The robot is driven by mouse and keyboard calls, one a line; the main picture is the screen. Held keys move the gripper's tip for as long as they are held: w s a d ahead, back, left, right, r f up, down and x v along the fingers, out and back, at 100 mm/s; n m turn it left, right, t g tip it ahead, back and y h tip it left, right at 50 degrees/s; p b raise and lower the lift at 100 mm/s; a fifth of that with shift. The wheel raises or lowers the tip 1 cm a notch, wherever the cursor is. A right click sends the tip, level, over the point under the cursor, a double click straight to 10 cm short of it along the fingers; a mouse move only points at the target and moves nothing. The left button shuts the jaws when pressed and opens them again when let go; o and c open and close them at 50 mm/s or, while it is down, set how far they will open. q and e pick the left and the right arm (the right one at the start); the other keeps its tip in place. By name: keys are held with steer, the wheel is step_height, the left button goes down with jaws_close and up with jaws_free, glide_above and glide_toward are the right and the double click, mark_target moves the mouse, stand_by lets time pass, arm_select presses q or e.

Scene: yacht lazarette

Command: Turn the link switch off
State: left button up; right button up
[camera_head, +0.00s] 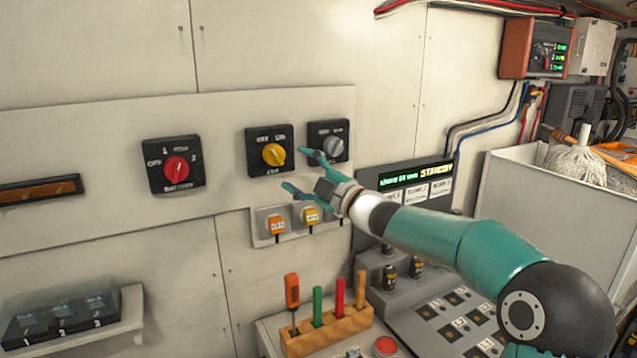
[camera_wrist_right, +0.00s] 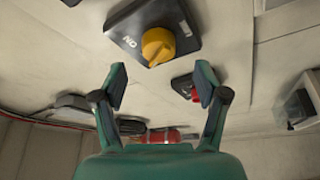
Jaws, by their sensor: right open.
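A black switch plate with a yellow knob (camera_head: 274,154) is on the wall panel; its lettering looks like OFF and ON, with a blurred word below. The yellow knob also shows in the right wrist view (camera_wrist_right: 158,46), beside "ON" lettering. My right gripper (camera_head: 303,173) is open and empty, its fingers pointing left, just right of the yellow knob and apart from it. In the wrist view the knob lies ahead, between and beyond the spread fingertips. My left gripper is out of view.
A red-knob switch (camera_head: 177,169) is to the left; a grey-knob switch (camera_head: 332,146) is close behind my upper finger. Two orange-yellow plugs (camera_head: 310,215) sit below. A wooden tool rack (camera_head: 328,330) stands lower, and a display panel (camera_head: 413,178) is right. The wall between red and yellow knobs is clear.

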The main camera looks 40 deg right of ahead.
steer(key=v, duration=0.6)
steer(key=shift+f, duration=0.1)
stand_by(0.3)
